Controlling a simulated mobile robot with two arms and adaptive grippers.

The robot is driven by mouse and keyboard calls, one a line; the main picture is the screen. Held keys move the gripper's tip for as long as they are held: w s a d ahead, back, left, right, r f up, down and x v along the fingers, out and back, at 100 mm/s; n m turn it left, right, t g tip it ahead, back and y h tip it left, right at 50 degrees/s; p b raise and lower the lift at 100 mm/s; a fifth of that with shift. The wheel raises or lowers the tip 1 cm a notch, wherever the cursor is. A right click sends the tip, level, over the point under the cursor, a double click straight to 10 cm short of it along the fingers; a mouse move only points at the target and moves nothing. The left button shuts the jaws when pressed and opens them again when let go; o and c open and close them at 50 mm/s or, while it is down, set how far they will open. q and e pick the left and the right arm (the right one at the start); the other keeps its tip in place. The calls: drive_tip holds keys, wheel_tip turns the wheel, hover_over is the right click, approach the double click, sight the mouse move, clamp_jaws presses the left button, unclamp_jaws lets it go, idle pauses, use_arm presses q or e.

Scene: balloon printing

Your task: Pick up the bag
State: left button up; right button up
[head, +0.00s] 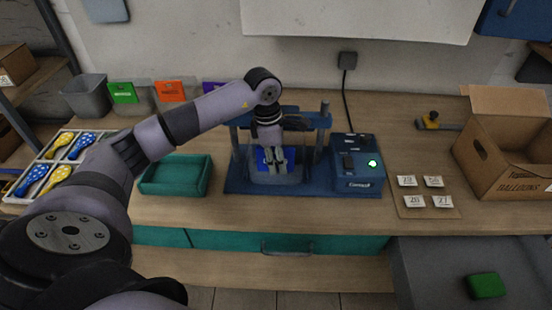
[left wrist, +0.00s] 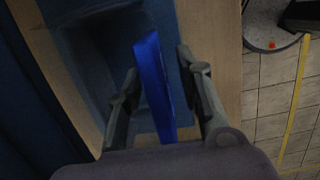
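The blue bag (head: 263,162) shows as a flat bright blue piece at the blue press in the head view, partly hidden behind my left gripper (head: 273,157). In the left wrist view the bag (left wrist: 155,85) stands edge-on between the two fingers of my left gripper (left wrist: 158,62). The fingers are apart, one on each side of the bag. A gap shows between the bag and the right finger; I cannot tell whether the left finger touches it. My right gripper is not in view.
A green tray (head: 176,190) is to the left, and number cards (head: 415,201) and a cardboard box (head: 500,150) to the right. Bins with green, orange and purple packets stand behind.

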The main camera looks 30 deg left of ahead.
use_arm(q)
clamp_jaws()
idle(0.4)
drive_tip(key=shift+r, duration=0.15)
